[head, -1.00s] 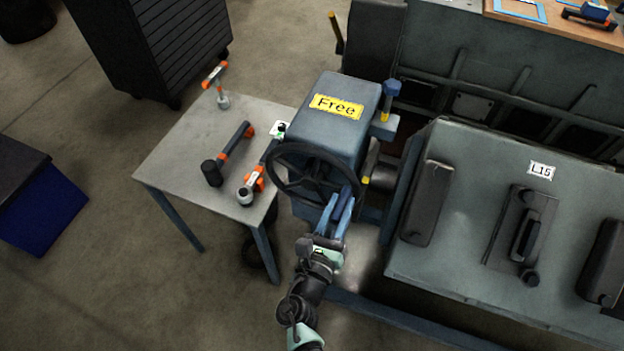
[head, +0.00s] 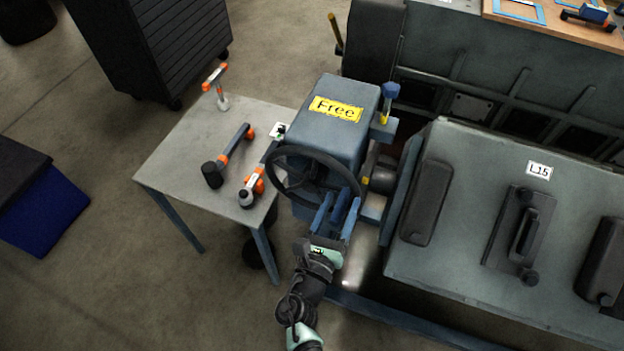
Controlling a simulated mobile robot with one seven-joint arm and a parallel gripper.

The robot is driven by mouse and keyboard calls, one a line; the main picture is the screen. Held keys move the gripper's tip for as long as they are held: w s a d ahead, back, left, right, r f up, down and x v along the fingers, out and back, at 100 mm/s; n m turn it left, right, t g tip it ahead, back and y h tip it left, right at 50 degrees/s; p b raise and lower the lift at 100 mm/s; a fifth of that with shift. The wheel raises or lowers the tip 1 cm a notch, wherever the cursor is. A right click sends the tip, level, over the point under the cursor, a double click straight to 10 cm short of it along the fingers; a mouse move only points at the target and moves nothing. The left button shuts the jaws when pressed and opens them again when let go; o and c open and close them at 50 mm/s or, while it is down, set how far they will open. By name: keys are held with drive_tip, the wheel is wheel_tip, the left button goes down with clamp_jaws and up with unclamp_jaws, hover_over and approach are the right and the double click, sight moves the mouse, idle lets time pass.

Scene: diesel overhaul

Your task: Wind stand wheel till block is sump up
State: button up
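The dark stand wheel (head: 275,187) is on the front of the blue-grey stand head (head: 345,92), which carries a yellow "Free" label. My gripper (head: 340,200) is at the wheel's lower right rim, its blue fingers spread apart. The fingers overlap the rim in the picture, and I cannot tell whether they touch it. The large grey-green block (head: 465,190), labelled "L15", is to the right of the stand head. Its visible face has dark covers and a handled plate (head: 520,230). I cannot tell whether its sump side is up.
A grey table (head: 180,150) left of the stand holds several orange-and-black tools. A dark cabinet (head: 150,45), a blue bin (head: 45,210) and a wooden bench (head: 560,32) are farther off. Floor at lower left is clear.

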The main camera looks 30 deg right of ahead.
drive_tip(key=shift+a+f, duration=0.1)
drive_tip(key=shift+a, duration=0.05)
drive_tip(key=p+v, duration=0.2)
drive_tip(key=v, duration=0.5)
idle(0.3)
